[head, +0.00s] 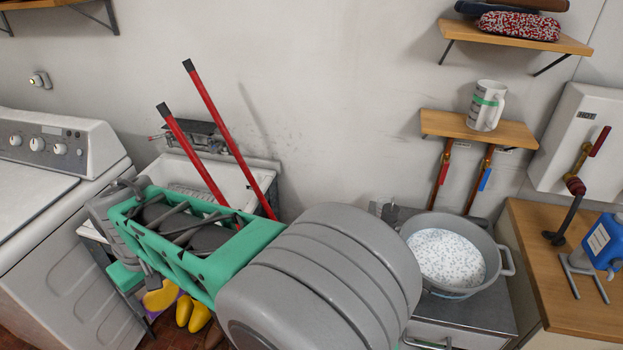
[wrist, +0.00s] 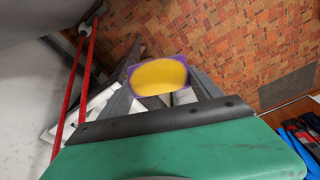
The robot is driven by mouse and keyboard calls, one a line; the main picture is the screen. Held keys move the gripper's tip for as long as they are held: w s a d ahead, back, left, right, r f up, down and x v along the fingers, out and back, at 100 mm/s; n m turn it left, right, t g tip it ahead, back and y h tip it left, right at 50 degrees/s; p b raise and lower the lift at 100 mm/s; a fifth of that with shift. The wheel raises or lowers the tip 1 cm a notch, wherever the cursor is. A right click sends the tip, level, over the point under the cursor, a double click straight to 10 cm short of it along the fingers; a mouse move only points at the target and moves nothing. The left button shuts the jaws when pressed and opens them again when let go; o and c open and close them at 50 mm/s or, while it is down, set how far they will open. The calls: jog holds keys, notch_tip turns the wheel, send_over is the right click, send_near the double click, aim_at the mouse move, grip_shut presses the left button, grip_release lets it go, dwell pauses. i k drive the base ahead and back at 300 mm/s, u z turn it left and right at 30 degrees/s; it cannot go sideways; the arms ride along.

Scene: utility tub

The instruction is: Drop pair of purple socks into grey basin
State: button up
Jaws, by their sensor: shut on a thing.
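My gripper (wrist: 160,78) is shut on a purple-edged thing with a yellow oval face, which I take to be the pair of purple socks (wrist: 158,76). The socks sit between the fingertips in the wrist view. In the head view, my green and grey arm hides most of the gripper, and a yellow and purple patch, probably the socks, shows below it at lower left. The grey basin (head: 507,262), with side handles and white speckled contents, stands at right in the head view, well apart from the gripper.
A white sink (head: 255,178) with two red-handled tools stands behind my arm. A washing machine (head: 60,200) is at left, yellow boots (head: 191,313) on the floor. Right of the basin is a wooden counter (head: 560,285) with a blue bottle (head: 603,243). A shelf (head: 478,128) with a mug overhangs behind.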

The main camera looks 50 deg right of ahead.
aim_at(443, 266)
jog(key=u, duration=1.3)
jog(key=k, duration=0.75)
jog(key=z, duration=1)
